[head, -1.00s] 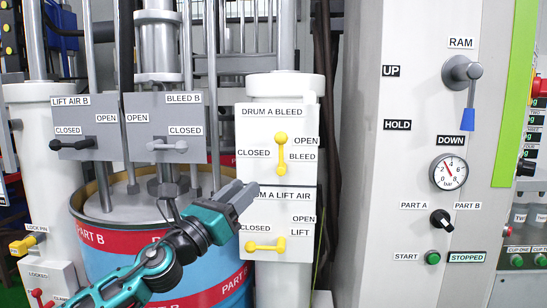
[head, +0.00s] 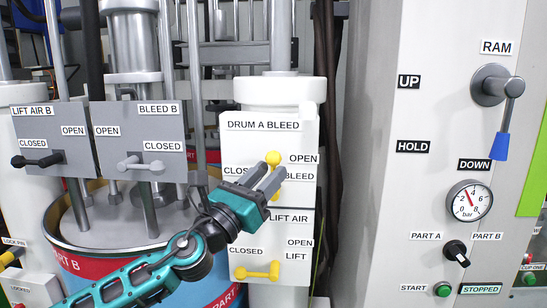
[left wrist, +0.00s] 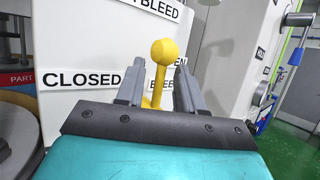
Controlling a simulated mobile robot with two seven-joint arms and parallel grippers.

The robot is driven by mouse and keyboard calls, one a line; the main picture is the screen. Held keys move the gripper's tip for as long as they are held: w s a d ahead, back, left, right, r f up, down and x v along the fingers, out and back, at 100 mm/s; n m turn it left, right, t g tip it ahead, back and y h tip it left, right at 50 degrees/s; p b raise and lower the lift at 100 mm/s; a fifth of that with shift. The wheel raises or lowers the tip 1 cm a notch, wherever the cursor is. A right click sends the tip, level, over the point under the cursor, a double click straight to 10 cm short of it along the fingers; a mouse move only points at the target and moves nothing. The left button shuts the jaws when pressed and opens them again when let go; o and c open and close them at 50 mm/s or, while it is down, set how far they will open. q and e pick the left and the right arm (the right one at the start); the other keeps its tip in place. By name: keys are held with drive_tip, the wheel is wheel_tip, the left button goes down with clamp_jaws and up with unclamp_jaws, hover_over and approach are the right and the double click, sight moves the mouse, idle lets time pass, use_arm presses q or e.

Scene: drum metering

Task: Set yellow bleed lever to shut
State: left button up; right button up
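The yellow bleed lever (head: 273,159) is on the white DRUM A BLEED panel (head: 264,126). It stands upright, its round knob up beside the OPEN label; the CLOSED label is to the left of its pivot. My left gripper (head: 271,176) is at the lever and covers part of its stem and of the CLOSED label. In the left wrist view the lever (left wrist: 160,60) shows between the two fingertips (left wrist: 158,82), with a gap on each side. The fingers are open. Its lower end is partly hidden by the gripper. My right gripper is not in view.
Below is the yellow drum A lift air lever (head: 256,271), lying level toward the left. Grey panels (head: 138,116) with the Lift Air B and Bleed B levers are at left. The ram cabinet (head: 420,200) stands at right.

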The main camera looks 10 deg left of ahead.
use_arm(q)
drive_tip(key=shift+w+d+r, duration=0.15)
drive_tip(key=shift+w+d, duration=0.1)
drive_tip(key=shift+w, duration=0.05)
drive_tip(key=shift+s, duration=0.1)
clamp_jaws()
